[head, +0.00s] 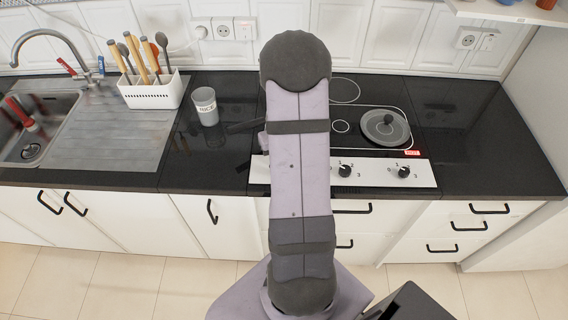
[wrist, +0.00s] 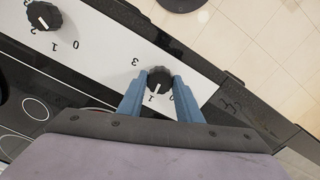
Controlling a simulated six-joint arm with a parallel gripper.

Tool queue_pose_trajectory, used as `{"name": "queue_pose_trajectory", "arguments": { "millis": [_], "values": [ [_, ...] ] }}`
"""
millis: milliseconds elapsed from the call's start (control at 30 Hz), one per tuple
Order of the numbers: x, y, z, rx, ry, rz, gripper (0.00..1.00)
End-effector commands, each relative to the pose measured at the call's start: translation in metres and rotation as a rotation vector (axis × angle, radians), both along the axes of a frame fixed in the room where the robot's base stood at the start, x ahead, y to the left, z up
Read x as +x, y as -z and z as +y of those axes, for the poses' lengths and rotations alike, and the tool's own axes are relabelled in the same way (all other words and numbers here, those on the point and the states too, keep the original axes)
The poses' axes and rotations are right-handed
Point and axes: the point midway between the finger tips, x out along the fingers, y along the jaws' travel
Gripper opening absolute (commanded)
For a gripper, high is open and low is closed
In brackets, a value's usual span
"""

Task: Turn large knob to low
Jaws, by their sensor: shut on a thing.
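In the wrist view, a round black knob (wrist: 159,78) with a white pointer line stands on the white control panel (wrist: 105,50). My gripper (wrist: 160,83) has its two blue fingers on either side of this knob, shut on it. The pointer line is turned toward the printed 1. A 3 and a partly covered 0 are also printed around the knob. In the head view, my arm hides the gripper and the held knob. The panel (head: 376,173) shows there to the right of my arm.
A second knob (wrist: 43,15) is farther along the panel; two free knobs (head: 344,170) (head: 404,172) show in the head view. A grey cup (head: 205,106) and white utensil holder (head: 152,92) stand left.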

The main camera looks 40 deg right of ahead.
Motion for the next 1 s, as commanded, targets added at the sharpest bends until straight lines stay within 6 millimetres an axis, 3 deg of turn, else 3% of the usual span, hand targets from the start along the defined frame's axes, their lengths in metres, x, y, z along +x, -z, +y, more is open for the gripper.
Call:
{"name": "queue_pose_trajectory", "arguments": {
  "millis": [567,600,667,1000],
  "values": [
    [0.0018,-0.0016,-0.0013,-0.004,-0.039,-0.005,0.09],
    [0.0018,-0.0016,-0.0013,-0.004,-0.039,-0.005,0.36],
    [0.0017,-0.0015,-0.0011,-0.004,-0.039,-0.005,0.50],
    [0.0009,-0.0015,-0.0006,-0.002,-0.038,-0.002,0.50]
  ]
}}
